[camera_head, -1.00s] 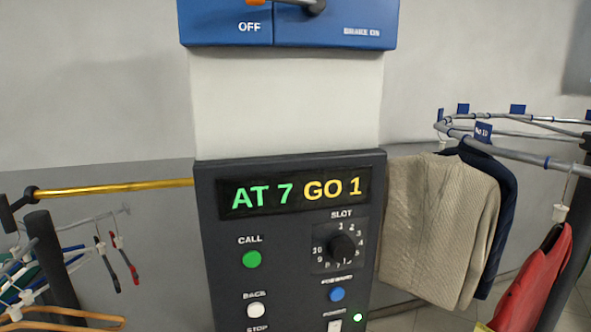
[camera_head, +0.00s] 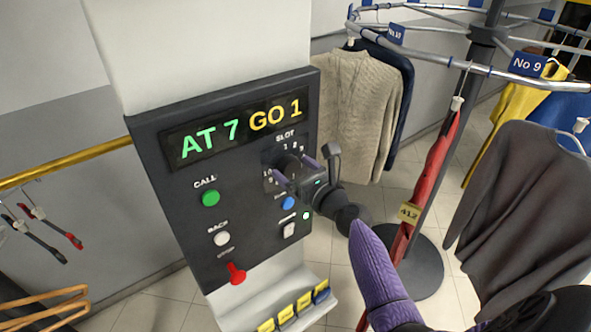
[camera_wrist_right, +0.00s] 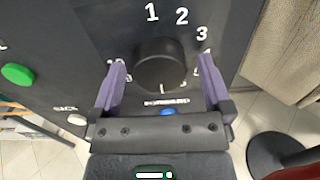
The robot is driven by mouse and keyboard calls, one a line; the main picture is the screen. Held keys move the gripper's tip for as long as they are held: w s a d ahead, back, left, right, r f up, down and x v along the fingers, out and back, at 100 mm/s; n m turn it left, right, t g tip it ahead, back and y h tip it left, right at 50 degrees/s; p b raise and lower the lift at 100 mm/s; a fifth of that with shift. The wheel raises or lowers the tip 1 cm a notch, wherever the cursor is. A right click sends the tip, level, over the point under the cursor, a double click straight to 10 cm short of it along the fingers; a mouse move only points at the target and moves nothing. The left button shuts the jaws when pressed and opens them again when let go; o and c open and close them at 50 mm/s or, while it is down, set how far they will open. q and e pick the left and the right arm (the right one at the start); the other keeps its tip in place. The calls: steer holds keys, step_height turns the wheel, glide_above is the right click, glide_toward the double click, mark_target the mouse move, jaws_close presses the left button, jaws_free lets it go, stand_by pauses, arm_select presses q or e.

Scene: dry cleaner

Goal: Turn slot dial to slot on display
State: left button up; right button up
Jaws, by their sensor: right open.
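The display (camera_head: 240,125) on the dark control panel reads AT 7 in green and GO 1 in yellow. The black round slot dial (camera_head: 288,166) sits below the word SLOT, with numbers around it. In the right wrist view the dial (camera_wrist_right: 160,64) lies between my two purple fingers, with 1, 2 and 3 above it. A small white mark shows at its lower edge. My right gripper (camera_head: 297,171) is open, one finger on each side of the dial, with gaps visible; it also shows in the wrist view (camera_wrist_right: 161,82). My left gripper is out of view.
The green call button (camera_head: 211,198), white back button (camera_head: 222,239), blue button (camera_head: 288,203) and red stop knob (camera_head: 236,273) sit near the dial. A garment rail with a beige sweater (camera_head: 352,105) and a grey garment (camera_head: 525,205) stand right. A yellow rail (camera_head: 65,163) is left.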

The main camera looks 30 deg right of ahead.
steer(key=shift+c, duration=1.2)
steer(key=c, duration=0.9)
